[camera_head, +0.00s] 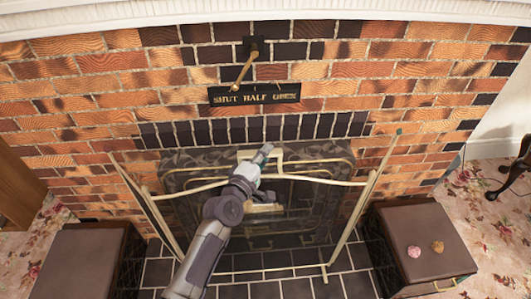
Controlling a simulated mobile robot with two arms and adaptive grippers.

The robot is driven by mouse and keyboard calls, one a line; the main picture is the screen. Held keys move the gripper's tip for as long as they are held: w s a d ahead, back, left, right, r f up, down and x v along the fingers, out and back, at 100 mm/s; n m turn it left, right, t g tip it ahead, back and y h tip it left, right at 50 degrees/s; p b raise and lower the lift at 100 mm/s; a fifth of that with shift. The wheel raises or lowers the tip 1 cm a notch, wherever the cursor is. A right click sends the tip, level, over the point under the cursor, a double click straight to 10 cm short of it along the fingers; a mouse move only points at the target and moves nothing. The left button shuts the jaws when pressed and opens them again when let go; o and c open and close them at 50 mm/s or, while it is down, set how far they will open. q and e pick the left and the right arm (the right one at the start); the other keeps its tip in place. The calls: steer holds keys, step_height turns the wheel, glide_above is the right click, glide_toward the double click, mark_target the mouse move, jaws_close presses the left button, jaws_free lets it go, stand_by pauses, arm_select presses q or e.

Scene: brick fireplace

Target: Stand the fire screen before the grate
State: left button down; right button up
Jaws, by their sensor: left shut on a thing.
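The fire screen (353,218) has a thin brass frame, a see-through middle panel and two side panels angled out to left and right. It is upright in front of the dark fireplace opening with the grate (325,152), above or on the dark hearth tiles; I cannot tell if its feet touch. My left gripper (264,154) is shut at the top middle of the screen, on its brass handle. My left arm covers part of the middle panel. The grate shows only partly behind the screen. My right gripper is not in view.
A dark brown box (420,238) with two small stones on top stands at the right, and another brown box (82,262) at the left. A brass lever (243,72) and a lettered plaque (255,93) are on the brick wall. Dark tiles (265,290) lie bare in front.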

arm_select(q)
steer(key=shift+f+b, duration=0.35)
steer(key=shift+b, duration=0.3)
stand_by(0.7)
stand_by(0.6)
steer(key=c, duration=1.2)
jaws_free()
steer(key=shift+o, duration=0.5)
steer(key=shift+s+f, duration=0.2)
steer(key=shift+f, duration=0.4)
steer(key=shift+o, duration=1.3)
steer(key=shift+r, duration=0.15)
steer(key=shift+r, duration=0.1)
